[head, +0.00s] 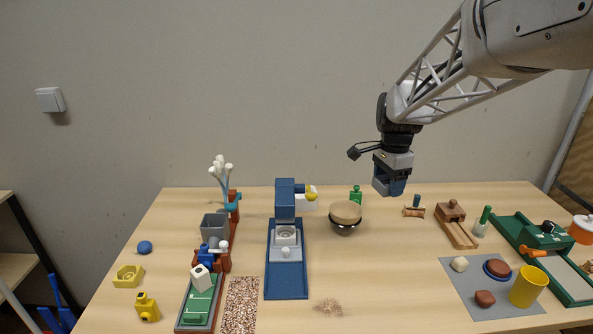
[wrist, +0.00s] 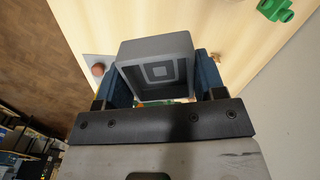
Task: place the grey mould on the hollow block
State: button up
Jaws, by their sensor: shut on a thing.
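My gripper (head: 389,187) is in the air over the back right of the table, its blue fingers pointing down. In the wrist view, the grey mould (wrist: 183,44), a square grey box with nested squares in its face, sits between the two fingers, which are shut on it. In the head view the fingers mostly hide it. I cannot tell for sure which thing is the hollow block. A low yellow block with a recess (head: 128,276) lies at the left, and a white block (head: 201,278) sits tilted on a green-topped stand.
A blue press (head: 286,270) stands mid-table, with a round tan-topped bowl (head: 345,216) to its right. A wooden box (head: 451,211), green bottle (head: 356,196), yellow cup (head: 528,287) and green machine (head: 543,236) stand around. The table front between press and grey mat (head: 490,312) is mostly clear.

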jog(key=w+a+f+m, duration=0.1)
jog(key=w+a+m, duration=0.1)
jog(key=w+a, duration=0.95)
jog(key=w+a+f+m, duration=0.1)
jog(key=w+a, duration=0.7)
jog(key=w, duration=0.7)
notch_tip(320, 180, down, 5)
jog(key=shift+s+d+r, duration=0.1)
jog(key=shift+d, duration=0.05)
jog(key=shift+f, duration=2.5)
jog(key=shift+f, duration=0.1)
jog(key=shift+f, duration=2.4)
jog(key=shift+f, duration=0.1)
